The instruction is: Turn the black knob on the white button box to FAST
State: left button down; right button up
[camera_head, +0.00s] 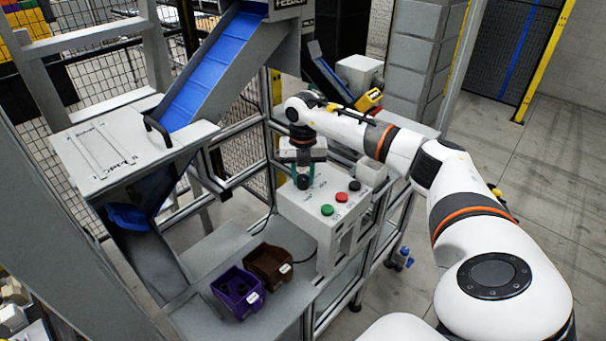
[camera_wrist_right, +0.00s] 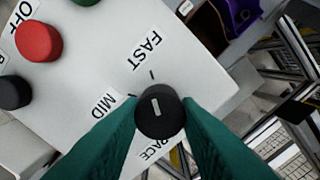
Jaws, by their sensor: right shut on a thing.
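The white button box (camera_head: 322,222) stands on the grey bench in the head view. Its top also fills much of the right wrist view (camera_wrist_right: 70,82). The black knob (camera_wrist_right: 159,112) sits between the teal fingers of my right gripper (camera_wrist_right: 160,117), which are shut on its two sides. The knob's white mark points up the picture, roughly in line with the tick by the FAST label (camera_wrist_right: 145,50). The MID label (camera_wrist_right: 103,105) lies to the left of the knob. The PACE label is partly hidden by the fingers. My left gripper is in neither view.
Green (camera_head: 327,210), red (camera_head: 341,197) and black (camera_head: 354,186) buttons sit on the box beside the gripper. A purple bin (camera_head: 232,297) and a brown bin (camera_head: 269,262) stand on the bench left of the box. A blue chute (camera_head: 215,68) rises behind.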

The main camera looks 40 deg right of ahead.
aim_at(303, 177)
jog(key=shift+d+r, duration=0.1)
jog(key=shift+r, duration=0.05)
jog(key=o, duration=1)
notch_tip(303, 177, up, 12)
jog(key=b, duration=0.2)
jog(key=shift+b, duration=0.35)
